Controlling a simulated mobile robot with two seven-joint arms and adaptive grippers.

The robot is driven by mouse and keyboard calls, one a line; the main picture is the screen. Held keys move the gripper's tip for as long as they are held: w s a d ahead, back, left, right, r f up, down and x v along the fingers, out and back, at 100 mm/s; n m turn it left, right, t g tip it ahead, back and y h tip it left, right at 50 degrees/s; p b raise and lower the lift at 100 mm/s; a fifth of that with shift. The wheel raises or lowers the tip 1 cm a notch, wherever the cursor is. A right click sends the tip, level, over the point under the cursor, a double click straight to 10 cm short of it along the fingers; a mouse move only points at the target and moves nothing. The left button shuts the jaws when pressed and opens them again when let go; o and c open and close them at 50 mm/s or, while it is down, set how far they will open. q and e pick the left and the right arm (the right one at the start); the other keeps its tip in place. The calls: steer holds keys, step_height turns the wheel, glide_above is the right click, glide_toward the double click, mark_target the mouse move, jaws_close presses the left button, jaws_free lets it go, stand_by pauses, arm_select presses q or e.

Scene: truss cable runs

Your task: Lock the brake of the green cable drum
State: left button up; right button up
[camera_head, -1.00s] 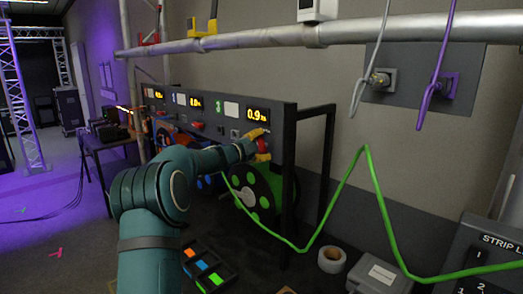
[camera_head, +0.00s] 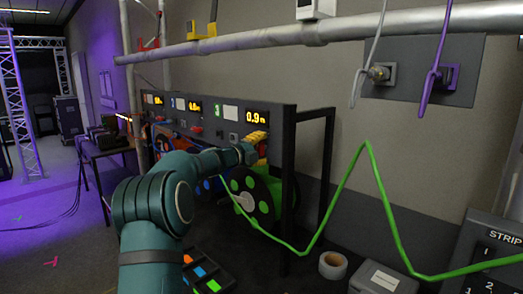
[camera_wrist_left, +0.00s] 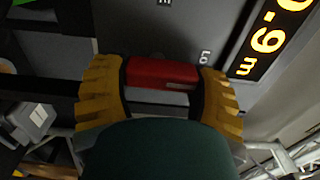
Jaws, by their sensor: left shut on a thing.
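The green cable drum (camera_head: 251,190) sits in the third bay of the dark drum rack, below the amber display reading 0.9 m. Its green cable (camera_head: 345,185) runs out to the right. My left gripper (camera_head: 257,140) is at the rack front just above the drum, with its yellow fingers shut. In the left wrist view the red brake handle (camera_wrist_left: 162,73) lies between the two yellow fingers, which close on its ends. In the head view the fingers mostly hide the handle. Part of a label reading "Lo" shows beside the right finger. My right gripper is out of view.
The rack panel (camera_head: 215,108) holds other drums to the left, partly behind my arm. A black post stands right of the green drum. A tape roll (camera_head: 333,264), a grey box (camera_head: 383,279) and a tray of coloured blocks (camera_head: 203,275) lie in front. A truss pipe (camera_head: 315,33) crosses above.

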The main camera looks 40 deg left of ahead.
arm_select(q)
steer(key=shift+f, duration=0.1)
steer(key=o, duration=1.2)
steer(key=s, duration=0.8)
steer(key=s+a, duration=0.1)
steer(key=s, duration=0.3)
